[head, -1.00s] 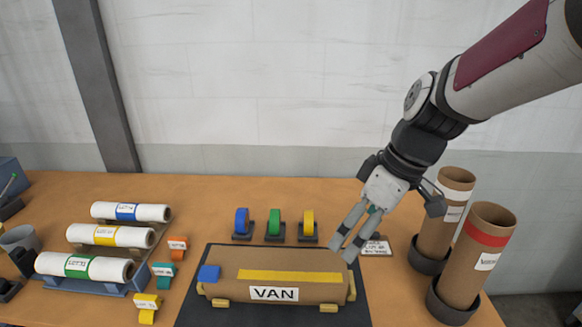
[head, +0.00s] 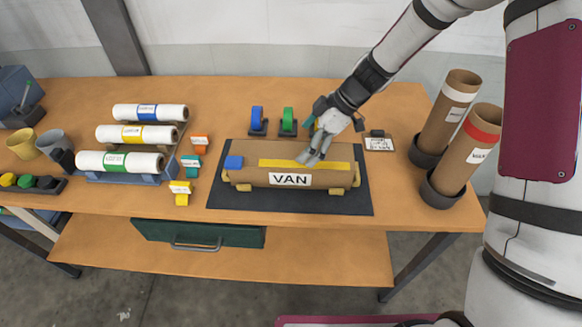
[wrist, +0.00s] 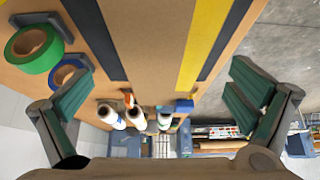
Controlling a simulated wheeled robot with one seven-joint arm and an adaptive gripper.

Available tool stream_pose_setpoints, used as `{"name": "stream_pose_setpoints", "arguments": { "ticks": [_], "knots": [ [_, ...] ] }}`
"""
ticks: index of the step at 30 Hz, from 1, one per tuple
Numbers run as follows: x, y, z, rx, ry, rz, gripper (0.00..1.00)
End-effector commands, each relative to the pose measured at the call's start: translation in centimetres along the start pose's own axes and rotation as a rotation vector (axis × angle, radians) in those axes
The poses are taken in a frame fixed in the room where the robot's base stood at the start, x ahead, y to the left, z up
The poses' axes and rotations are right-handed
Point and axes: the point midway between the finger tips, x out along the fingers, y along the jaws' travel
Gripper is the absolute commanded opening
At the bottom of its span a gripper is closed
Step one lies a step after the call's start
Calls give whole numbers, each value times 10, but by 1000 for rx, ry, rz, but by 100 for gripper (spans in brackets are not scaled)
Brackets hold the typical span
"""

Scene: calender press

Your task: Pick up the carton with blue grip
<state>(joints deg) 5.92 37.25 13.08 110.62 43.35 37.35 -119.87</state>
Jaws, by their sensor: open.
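The brown carton (head: 290,176) lies on a dark mat (head: 225,205), with a VAN label on its front and a yellow strip along its top. The blue grip (head: 234,162) is at its left end. My gripper (head: 308,159) is open and points down over the carton's top, right of its middle, away from the blue grip. In the wrist view, my open fingers (wrist: 160,80) are on either side of the carton (wrist: 150,40), and the blue grip (wrist: 183,106) is further along. Whether the fingers touch the carton I cannot tell.
Blue, green and yellow tape rolls (head: 288,121) stand behind the carton. White rolls (head: 136,134) on a rack and small coloured tags (head: 191,162) are at left. Two upright brown tubes (head: 464,150) in dark bases stand at right. The table's front strip is clear.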

Motion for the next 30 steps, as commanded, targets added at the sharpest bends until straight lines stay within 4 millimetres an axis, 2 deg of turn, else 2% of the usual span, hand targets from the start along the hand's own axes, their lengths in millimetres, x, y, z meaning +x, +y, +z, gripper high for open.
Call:
{"name": "stream_pose_setpoints", "arguments": {
  "ticks": [3,11,21,30],
  "knots": [
    [17,0,0,0,1,-1,100],
    [34,-2,1,2,0,-2,100],
    [74,-3,6,1,0,-1,100],
    [79,-2,6,1,0,1,100]
  ]
}}
